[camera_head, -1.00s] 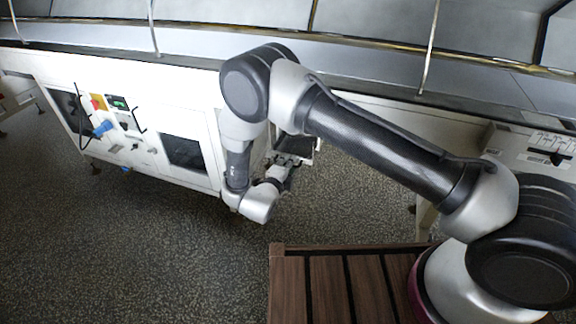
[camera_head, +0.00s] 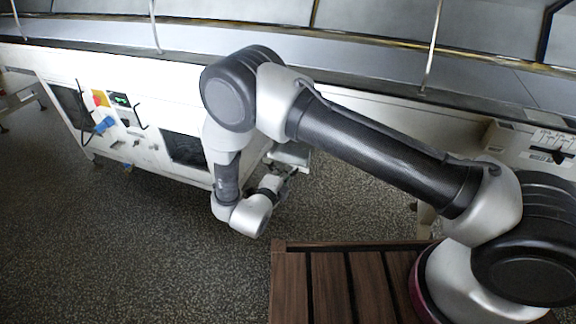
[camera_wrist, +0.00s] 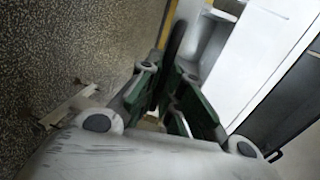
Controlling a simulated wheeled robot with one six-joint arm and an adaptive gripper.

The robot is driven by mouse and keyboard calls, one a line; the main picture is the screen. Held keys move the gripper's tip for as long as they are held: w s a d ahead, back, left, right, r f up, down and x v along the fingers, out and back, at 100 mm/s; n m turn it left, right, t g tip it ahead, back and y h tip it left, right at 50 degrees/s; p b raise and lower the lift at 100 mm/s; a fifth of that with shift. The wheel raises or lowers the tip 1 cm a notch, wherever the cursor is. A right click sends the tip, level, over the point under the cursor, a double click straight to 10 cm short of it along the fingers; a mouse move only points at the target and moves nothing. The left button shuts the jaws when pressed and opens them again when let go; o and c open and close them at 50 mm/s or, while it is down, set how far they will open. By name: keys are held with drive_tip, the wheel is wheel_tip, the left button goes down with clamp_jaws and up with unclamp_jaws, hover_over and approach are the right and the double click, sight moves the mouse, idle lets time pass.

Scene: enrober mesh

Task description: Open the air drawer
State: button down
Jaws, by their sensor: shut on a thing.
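The air drawer (camera_head: 291,153) shows in the head view as a light grey box-like part at the white machine's lower side, just behind my gripper. My arm partly hides it, so how far it stands out is hard to tell. My gripper (camera_head: 285,172) is low beside it, at the end of the bent arm. In the wrist view my gripper (camera_wrist: 170,75) has its green-padded fingers close together around a dark, narrow part that looks like the drawer's handle (camera_wrist: 176,42). A pale tray-like part (camera_wrist: 205,42) lies just beyond the fingers.
The white machine (camera_head: 120,150) has a control panel (camera_head: 122,115) and dark windows at left. A conveyor with metal rails (camera_head: 350,40) runs above. A slatted wooden deck (camera_head: 335,285) is at lower right. Speckled floor (camera_head: 140,250) is free in front of the machine.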

drive_tip(key=shift+s+a, duration=0.1)
drive_tip(key=shift+s, duration=0.1)
drive_tip(key=c, duration=1.6)
unclamp_jaws()
drive_tip(key=shift+o, duration=0.2)
drive_tip(key=v, duration=1.2)
